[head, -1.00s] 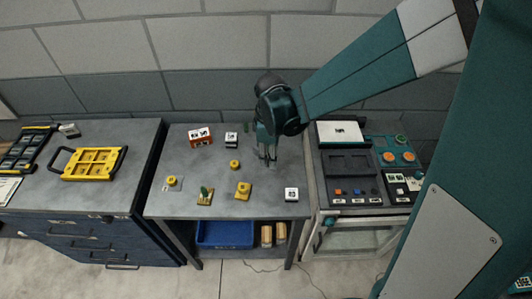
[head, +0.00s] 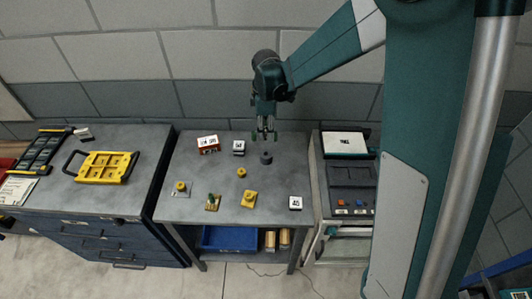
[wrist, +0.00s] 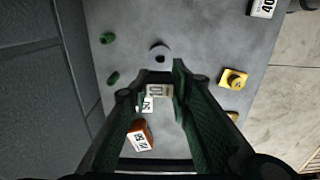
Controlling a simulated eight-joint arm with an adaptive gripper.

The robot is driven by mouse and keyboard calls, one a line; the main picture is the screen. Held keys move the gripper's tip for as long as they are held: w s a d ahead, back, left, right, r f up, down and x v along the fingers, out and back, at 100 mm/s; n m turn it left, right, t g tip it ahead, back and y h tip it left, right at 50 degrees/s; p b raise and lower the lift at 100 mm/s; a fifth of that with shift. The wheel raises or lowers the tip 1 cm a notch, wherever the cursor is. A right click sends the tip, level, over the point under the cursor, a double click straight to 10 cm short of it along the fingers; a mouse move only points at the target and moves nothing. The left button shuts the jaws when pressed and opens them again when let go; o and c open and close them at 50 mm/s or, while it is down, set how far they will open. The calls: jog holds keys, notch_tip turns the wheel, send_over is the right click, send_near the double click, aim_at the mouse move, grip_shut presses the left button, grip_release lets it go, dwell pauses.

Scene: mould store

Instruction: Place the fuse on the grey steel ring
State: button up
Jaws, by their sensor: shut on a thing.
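The fuse (wrist: 158,91), a small pale block marked "10", is between the fingertips of my gripper (wrist: 160,90) in the wrist view. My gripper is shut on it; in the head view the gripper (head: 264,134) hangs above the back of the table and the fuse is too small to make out. The grey steel ring (head: 266,160) lies on the table just in front of and below the gripper. In the wrist view the ring (wrist: 152,53), with its dark centre hole, shows beyond the fingertips, apart from the fuse, with nothing on it.
An orange-red block (head: 208,146) and a white-topped block (head: 238,148) stand left of the ring. A small yellow piece (head: 241,172), a yellow block (head: 249,200) and a "40" block (head: 295,203) stand nearer the front. Small green pieces (wrist: 107,38) lie near the wall.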

jog(key=shift+f, duration=0.15)
send_over(266, 154)
jog(key=shift+f, duration=2.8)
jog(key=shift+f, duration=2.05)
jog(key=shift+f, duration=0.2)
jog(key=o, duration=0.9)
jog(key=shift+c, duration=0.2)
jog(key=shift+r, duration=0.25)
jog(key=shift+r, duration=5.95)
